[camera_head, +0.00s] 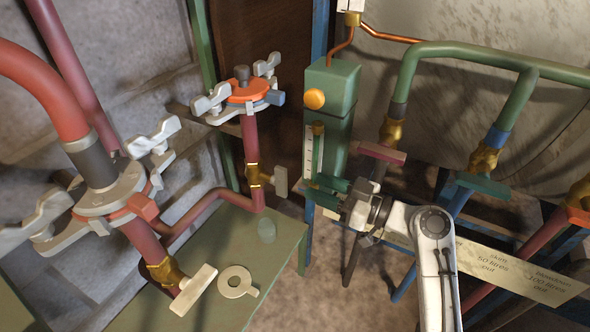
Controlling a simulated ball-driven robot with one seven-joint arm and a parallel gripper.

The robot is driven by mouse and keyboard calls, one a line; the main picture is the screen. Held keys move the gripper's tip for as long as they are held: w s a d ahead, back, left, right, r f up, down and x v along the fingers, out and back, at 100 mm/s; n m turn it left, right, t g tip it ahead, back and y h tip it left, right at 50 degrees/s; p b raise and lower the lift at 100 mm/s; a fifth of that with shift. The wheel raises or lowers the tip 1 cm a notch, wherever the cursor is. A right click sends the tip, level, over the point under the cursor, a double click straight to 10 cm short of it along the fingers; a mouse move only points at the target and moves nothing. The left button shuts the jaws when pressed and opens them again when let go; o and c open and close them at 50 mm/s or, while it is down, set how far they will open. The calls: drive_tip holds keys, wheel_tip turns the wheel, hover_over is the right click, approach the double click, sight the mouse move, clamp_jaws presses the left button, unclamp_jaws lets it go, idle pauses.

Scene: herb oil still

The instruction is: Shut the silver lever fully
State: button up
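A dull grey lever (280,181), which looks like the silver one, sits on a brass valve (258,175) in the red vertical pipe. Its flat handle stands roughly along the pipe. My gripper (318,190) is just right of this lever, its green fingers pointing left towards it. The fingers look parted, with nothing visible between them, and a gap shows between them and the lever. A second pale, cream-coloured lever (193,290) is on a brass valve (166,270) at lower left, lying across its pipe.
A green box (331,88) with an orange knob stands behind my gripper. Pink (382,153), green (483,186) and orange (577,216) levers are at right. Clamped pipe joints crowd the left.

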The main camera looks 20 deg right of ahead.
sight(286, 175)
drive_tip(key=x, duration=0.8)
drive_tip(key=shift+w+a, duration=0.1)
drive_tip(key=shift+a, duration=0.1)
drive_tip(key=shift+c, duration=0.3)
clamp_jaws()
